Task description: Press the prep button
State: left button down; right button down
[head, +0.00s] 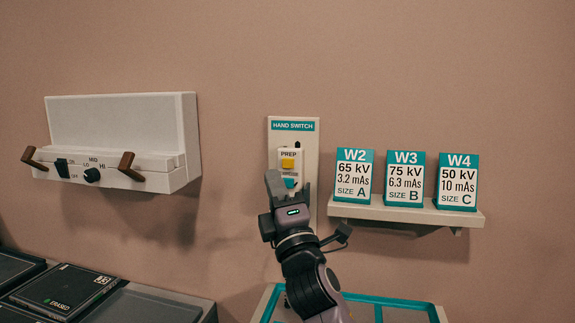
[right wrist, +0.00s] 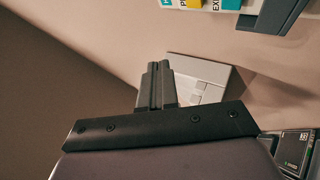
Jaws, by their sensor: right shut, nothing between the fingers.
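The hand switch panel (head: 309,147) hangs on the wall in the middle of the head view. Its yellow prep button (head: 288,163) sits under the PREP label, with a teal button (head: 290,183) below it, partly hidden by my gripper. The yellow button also shows at the top edge of the right wrist view (right wrist: 190,3). My right gripper (head: 273,180) is shut and empty, fingers pointing up, in front of the panel's lower left. Its tips appear just below and left of the yellow button; I cannot tell whether they touch the panel. My left gripper is not in view.
A white wall console (head: 120,125) with brown handles and knobs is at left. A shelf (head: 400,213) with three cards, W2, W3 and W4, is right of the panel. Dark cassettes (head: 65,288) lie lower left. A teal-edged frame (head: 400,302) stands below. The wall above is clear.

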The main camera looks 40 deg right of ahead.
jog(key=w+d, duration=0.4)
jog(key=d, duration=0.1)
jog(key=shift+w+d+b, duration=0.25)
jog(key=shift+w+b, duration=0.05)
jog(key=shift+w+d, duration=0.1)
dwell(1.9)
jog(key=shift+w+d, duration=0.2)
jog(key=shift+w+d, duration=0.3)
jog(key=shift+d, duration=0.1)
dwell(0.9)
jog(key=shift+a, duration=0.1)
jog(key=shift+s+a, duration=0.6)
jog(key=shift+a, duration=0.1)
jog(key=s+a, duration=0.1)
jog(key=a, duration=0.1)
jog(key=s+a, duration=0.1)
jog(key=s, duration=0.1)
jog(key=shift+s+a+p, duration=0.15)
jog(key=shift+a+p, duration=0.2)
jog(key=shift+p, duration=0.05)
